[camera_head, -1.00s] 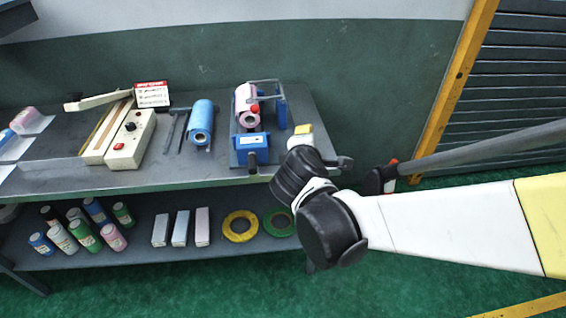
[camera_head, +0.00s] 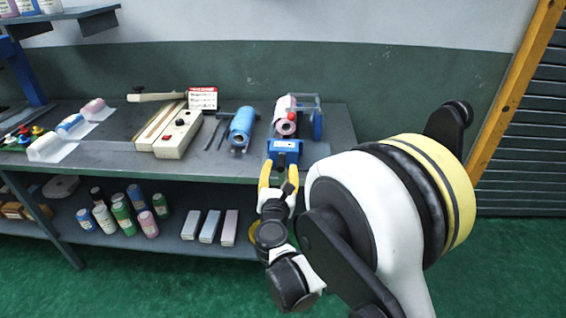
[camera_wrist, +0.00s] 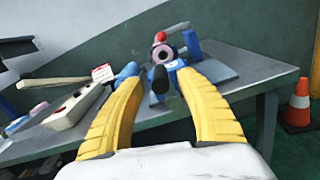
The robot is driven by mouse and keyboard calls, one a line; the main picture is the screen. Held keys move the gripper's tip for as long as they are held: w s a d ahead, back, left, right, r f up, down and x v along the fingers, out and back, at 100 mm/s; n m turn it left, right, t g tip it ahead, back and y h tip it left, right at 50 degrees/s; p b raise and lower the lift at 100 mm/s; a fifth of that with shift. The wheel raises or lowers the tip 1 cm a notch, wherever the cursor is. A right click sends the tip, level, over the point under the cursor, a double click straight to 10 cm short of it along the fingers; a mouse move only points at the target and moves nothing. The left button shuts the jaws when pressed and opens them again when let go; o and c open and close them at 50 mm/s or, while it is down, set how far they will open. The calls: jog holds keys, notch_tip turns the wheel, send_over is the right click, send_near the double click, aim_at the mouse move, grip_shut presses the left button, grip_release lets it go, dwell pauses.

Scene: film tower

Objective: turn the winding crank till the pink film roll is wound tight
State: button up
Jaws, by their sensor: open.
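The winding stand shows a blue block (camera_head: 285,146) at its front and a pink film roll (camera_head: 285,128) behind it, near the right end of the workbench (camera_head: 335,140). A red knob (camera_head: 292,116) sits by the roll. In the wrist view, the roll (camera_wrist: 166,53), the red knob (camera_wrist: 160,36) and a black grip (camera_wrist: 160,79), seemingly the crank handle, line up. My gripper (camera_head: 281,166) is at the bench's front edge, before the blue block. Its yellow fingers (camera_wrist: 160,76) are open, with the black grip seen between the tips. Whether they touch it cannot be told.
A blue roll (camera_head: 242,122) and a cream switch box (camera_head: 178,136) lie left of the stand. Bottles (camera_head: 122,214) and pale boxes (camera_head: 209,226) stand on the lower shelf. An orange cone (camera_wrist: 297,104) is on the floor at right.

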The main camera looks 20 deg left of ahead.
aim_at(282, 160)
jog(key=shift+b+x, duration=0.45)
jog(key=shift+x, duration=1.7)
jog(key=shift+d, duration=0.1)
grip_shut()
